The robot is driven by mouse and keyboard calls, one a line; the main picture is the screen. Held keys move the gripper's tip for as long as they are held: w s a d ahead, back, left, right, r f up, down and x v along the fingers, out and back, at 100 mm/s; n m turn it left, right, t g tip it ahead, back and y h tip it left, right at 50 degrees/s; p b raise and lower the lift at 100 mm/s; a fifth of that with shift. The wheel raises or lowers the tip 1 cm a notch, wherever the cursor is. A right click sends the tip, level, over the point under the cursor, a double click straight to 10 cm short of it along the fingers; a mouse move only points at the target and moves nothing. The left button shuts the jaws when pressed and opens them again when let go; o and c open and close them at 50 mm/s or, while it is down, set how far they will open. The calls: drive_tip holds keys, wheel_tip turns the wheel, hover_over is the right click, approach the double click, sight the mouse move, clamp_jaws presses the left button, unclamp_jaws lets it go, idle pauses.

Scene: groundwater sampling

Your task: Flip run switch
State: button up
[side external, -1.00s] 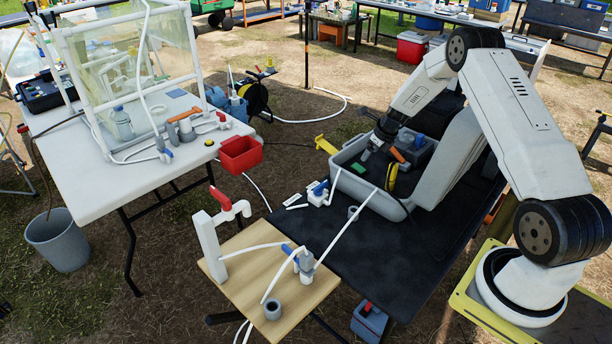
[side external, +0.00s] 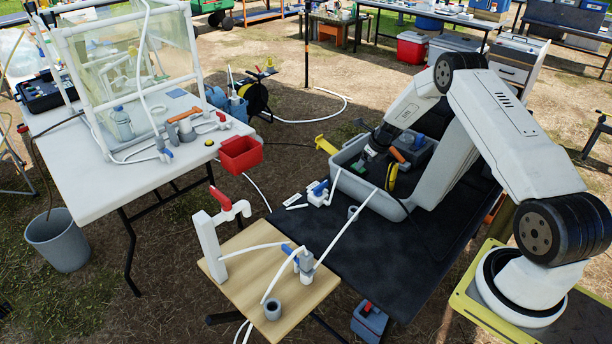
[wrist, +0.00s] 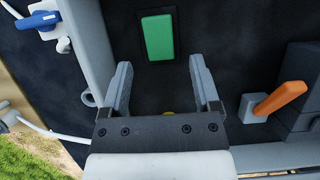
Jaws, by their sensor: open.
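A green rectangular switch (wrist: 158,37) lies on the dark floor of the grey tub (side external: 384,207). It may be the run switch, but I see no label. An orange lever (wrist: 280,97) on a small grey block stands to its right in the wrist view; it also shows in the side view (side external: 397,155). My gripper (wrist: 160,63) is open and empty. In the wrist view its two fingers point towards the green switch, one to each side of its line, with the switch just beyond the tips. I cannot tell the height gap.
A blue-handled valve (wrist: 38,21) sits at the tub's left rim in the wrist view. A yellow and black object (side external: 391,178) stands inside the tub. White tubing runs from the tub to the wooden board (side external: 240,268). The black mat (side external: 350,270) in front is mostly clear.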

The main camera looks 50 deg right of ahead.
drive_tip(key=shift+x, duration=1.45)
clamp_jaws()
